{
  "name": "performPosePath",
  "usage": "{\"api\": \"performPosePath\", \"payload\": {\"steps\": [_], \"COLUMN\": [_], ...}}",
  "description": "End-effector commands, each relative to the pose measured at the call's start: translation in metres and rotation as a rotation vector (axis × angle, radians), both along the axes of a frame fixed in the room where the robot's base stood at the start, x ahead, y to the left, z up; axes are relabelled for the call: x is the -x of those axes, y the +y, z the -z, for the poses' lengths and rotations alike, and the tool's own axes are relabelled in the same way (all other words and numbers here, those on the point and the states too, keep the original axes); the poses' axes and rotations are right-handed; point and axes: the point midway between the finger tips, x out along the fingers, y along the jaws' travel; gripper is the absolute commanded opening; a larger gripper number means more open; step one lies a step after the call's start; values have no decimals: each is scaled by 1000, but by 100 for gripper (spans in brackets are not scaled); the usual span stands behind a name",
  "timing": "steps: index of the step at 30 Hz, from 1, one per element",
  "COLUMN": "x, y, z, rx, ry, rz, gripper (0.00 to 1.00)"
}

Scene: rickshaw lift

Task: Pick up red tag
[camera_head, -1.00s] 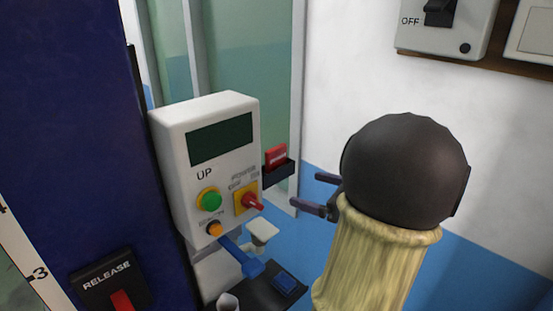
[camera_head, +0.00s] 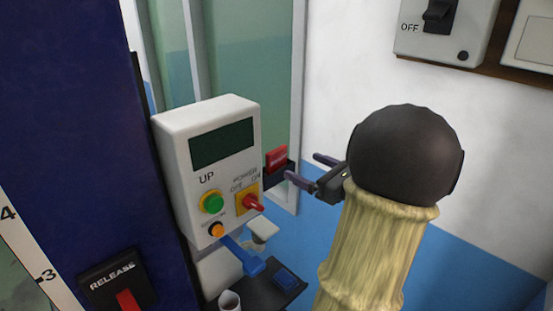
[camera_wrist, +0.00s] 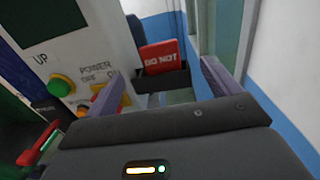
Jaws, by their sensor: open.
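The red tag (camera_head: 277,158) stands upright in a small dark holder (camera_head: 279,174) at the right side of the white control box (camera_head: 206,160). In the wrist view the red tag (camera_wrist: 163,57) shows the words "DO NOT" and lies ahead, between the two fingers. My gripper (camera_head: 306,170) is open and empty, just right of the tag and apart from it in the head view. In the wrist view my gripper (camera_wrist: 162,84) shows its purple fingers spread wide. The lower part of the tag is hidden in the holder.
The control box has a green button (camera_head: 212,202), an orange button (camera_head: 216,230) and a red power switch (camera_head: 252,203). A blue lever (camera_head: 241,255) and a dark shelf (camera_head: 258,288) are below. A wall (camera_head: 330,90) is at right, with a switch box (camera_head: 447,28) above.

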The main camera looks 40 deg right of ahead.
Motion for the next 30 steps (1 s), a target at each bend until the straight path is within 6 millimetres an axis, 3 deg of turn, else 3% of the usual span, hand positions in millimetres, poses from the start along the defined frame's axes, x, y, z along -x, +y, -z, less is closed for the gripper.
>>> {"api": "performPosePath", "payload": {"steps": [9,22,30], "x": [-50,-55,-86], "y": [7,7,13], "z": [-2,-1,-6], "rx": [0,1,-2], "ry": [0,1,0], "rz": [-2,2,-2], "gripper": [89,89,89]}}
